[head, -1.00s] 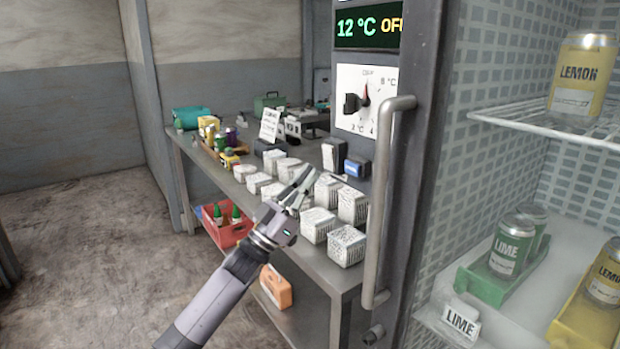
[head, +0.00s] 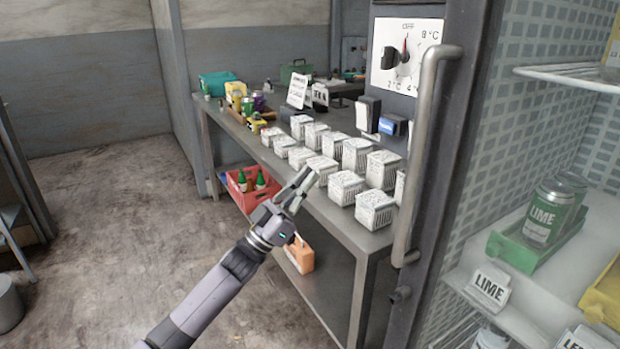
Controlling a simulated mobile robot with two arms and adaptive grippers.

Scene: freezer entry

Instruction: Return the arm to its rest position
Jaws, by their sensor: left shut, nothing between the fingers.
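My left arm comes in from the lower left. Its gripper (head: 304,182) is in front of the near edge of the metal table (head: 313,212), by the white printed boxes. The fingers are shut with nothing held between them. The white dial panel (head: 405,57) with its black knob is on the cabinet front, away from the gripper. My right gripper is not in view.
Several white boxes (head: 374,209) stand on the table. A red crate (head: 246,190) with green-topped bottles and an orange container (head: 300,255) are on the lower shelf. The cabinet handle (head: 426,150) stands out at right.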

